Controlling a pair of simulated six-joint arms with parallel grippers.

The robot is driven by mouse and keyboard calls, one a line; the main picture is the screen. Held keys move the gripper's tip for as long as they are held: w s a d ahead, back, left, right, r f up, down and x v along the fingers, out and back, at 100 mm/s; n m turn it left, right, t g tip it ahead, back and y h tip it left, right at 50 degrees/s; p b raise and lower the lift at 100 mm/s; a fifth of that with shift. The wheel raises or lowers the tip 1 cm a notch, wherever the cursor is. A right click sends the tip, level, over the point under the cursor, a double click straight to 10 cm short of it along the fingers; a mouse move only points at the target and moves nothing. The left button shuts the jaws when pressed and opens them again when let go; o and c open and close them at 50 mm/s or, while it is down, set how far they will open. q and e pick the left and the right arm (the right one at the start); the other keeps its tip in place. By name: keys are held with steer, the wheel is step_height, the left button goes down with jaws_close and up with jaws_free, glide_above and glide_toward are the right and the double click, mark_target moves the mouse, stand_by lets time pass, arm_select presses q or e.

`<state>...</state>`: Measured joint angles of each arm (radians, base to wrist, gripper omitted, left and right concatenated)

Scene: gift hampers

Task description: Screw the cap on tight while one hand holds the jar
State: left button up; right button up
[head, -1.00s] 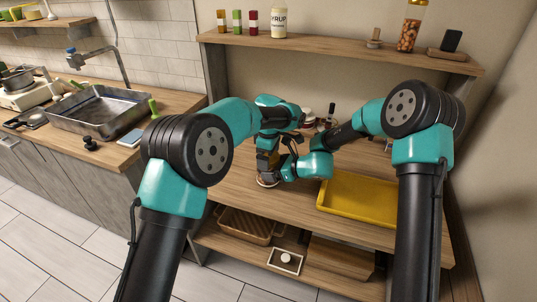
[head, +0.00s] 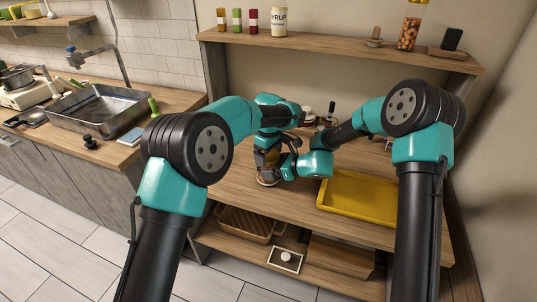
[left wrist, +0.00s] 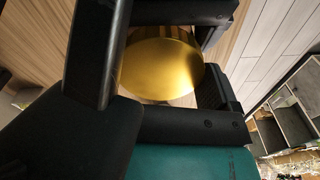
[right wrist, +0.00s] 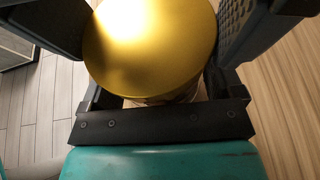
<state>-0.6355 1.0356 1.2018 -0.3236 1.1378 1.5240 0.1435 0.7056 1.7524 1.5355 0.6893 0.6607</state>
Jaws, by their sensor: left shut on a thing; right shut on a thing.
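The gold cap (left wrist: 162,68) lies between my left gripper's fingers in the left wrist view. My left gripper (head: 267,170) comes down from above and looks shut on the cap. In the right wrist view the round cap (right wrist: 150,45) covers most of the jar; only a sliver of the jar (right wrist: 160,101) shows beneath it. My right gripper (head: 276,174) reaches in from the right, below cap level, and looks shut on the jar. The cap's seating and the fingertips are hidden.
A yellow tray (head: 360,197) lies right of the grippers on the wooden counter (head: 235,185). Small jars (head: 307,115) stand behind my forearms. A shelf (head: 340,45) with bottles runs above. A sink basin (head: 98,112) is at left.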

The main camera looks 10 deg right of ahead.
arm_select(q)
steer(key=o, duration=0.8)
steer(key=shift+r, duration=0.1)
steer(key=shift+r, duration=2.15)
steer(key=shift+r, duration=0.15)
arm_select(e)
steer(key=o, duration=1.5)
arm_select(q)
step_height(320, 180, up, 12)
steer(key=shift+s+d+f, duration=0.1)
steer(key=shift+f, duration=0.05)
